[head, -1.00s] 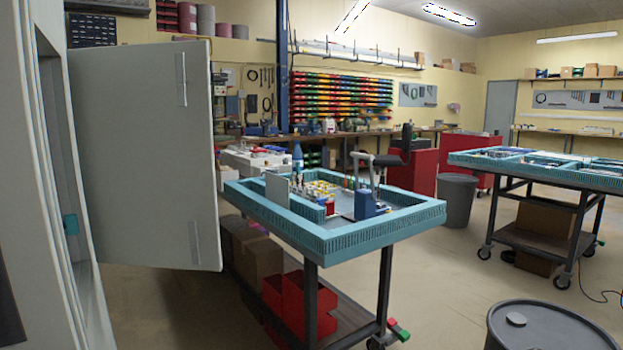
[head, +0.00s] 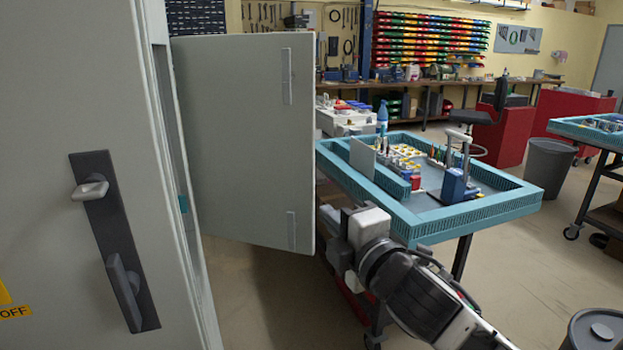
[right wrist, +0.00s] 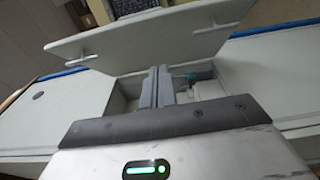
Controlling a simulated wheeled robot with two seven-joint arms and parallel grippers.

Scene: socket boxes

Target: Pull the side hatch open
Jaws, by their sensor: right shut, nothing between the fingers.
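The side hatch (head: 245,140) is a flat pale grey panel that stands wide open, swung out from the side of the grey cabinet (head: 60,60). It also shows in the right wrist view (right wrist: 180,38), beyond the fingers. My right gripper (head: 330,216) is near the lower free edge of the hatch in the head view. Its fingers (right wrist: 161,82) are shut with nothing between them; I cannot tell whether they touch the panel. In the right wrist view an opening in the cabinet shows behind the fingers. My left gripper is not in view.
A dark latch plate with a handle (head: 115,240) is on the cabinet's front. A teal-rimmed workbench trolley (head: 480,218) with small parts stands just behind my right gripper. A dark drum (head: 597,330) stands at the lower right. Some floor is clear between them.

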